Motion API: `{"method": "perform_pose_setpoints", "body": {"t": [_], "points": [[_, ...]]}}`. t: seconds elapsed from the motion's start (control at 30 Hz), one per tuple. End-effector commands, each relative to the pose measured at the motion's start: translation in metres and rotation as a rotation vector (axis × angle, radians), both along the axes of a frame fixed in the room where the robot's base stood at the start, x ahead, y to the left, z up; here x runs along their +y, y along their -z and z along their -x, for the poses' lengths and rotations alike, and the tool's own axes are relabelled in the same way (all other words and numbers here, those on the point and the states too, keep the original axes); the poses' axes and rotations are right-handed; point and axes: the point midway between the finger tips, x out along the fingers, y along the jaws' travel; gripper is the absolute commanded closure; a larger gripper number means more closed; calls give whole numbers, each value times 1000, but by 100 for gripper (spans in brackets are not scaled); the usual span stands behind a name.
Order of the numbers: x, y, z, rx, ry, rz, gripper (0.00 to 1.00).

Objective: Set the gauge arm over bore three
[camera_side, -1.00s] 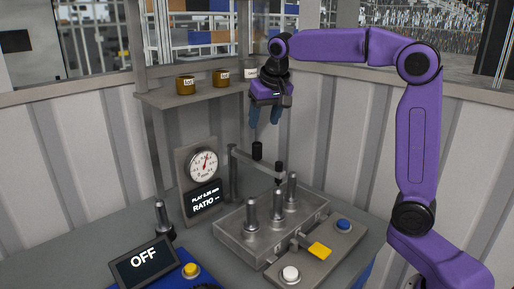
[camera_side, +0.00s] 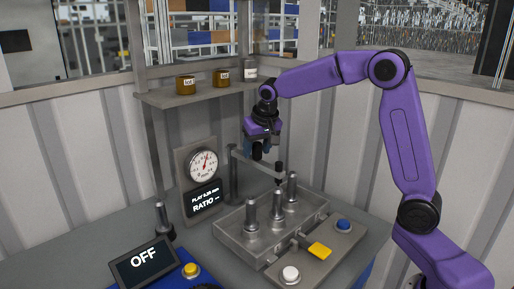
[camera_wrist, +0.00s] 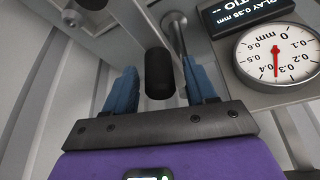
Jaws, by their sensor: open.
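The gauge arm (camera_side: 240,156) is a grey bar on an upright post, with a black knob (camera_wrist: 159,73) on top and a dark probe (camera_side: 279,169) at its free end. The probe hangs near the rear posts of the metal housing (camera_side: 237,238); I cannot tell which bore it is over. The housing carries three upright metal posts, the middle one (camera_side: 278,206) among them. My gripper (camera_side: 259,148) is open and points down at the knob. In the wrist view the knob shows between the blue fingers, with gaps on both sides.
A dial gauge (camera_side: 203,165) with a RATIO display stands left of the arm's post. In front are an OFF screen (camera_side: 143,259), yellow button (camera_side: 191,270), white button (camera_side: 290,273), blue button (camera_side: 343,225) and yellow lever (camera_side: 319,251). Jars (camera_side: 221,77) stand on the shelf above.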

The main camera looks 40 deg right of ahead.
Motion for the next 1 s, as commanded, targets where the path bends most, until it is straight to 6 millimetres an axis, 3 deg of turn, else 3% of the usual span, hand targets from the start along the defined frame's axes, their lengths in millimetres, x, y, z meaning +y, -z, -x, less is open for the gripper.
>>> {"method": "perform_pose_setpoints", "body": {"t": [0.07,0.23,0.63,1.0], "points": [[0,0,0,0,0,0,44],[0,0,0,0,0,0,100],[-7,-1,0,0,-47,-1,100],[-32,-1,-4,-2,-259,-1,100]]}}
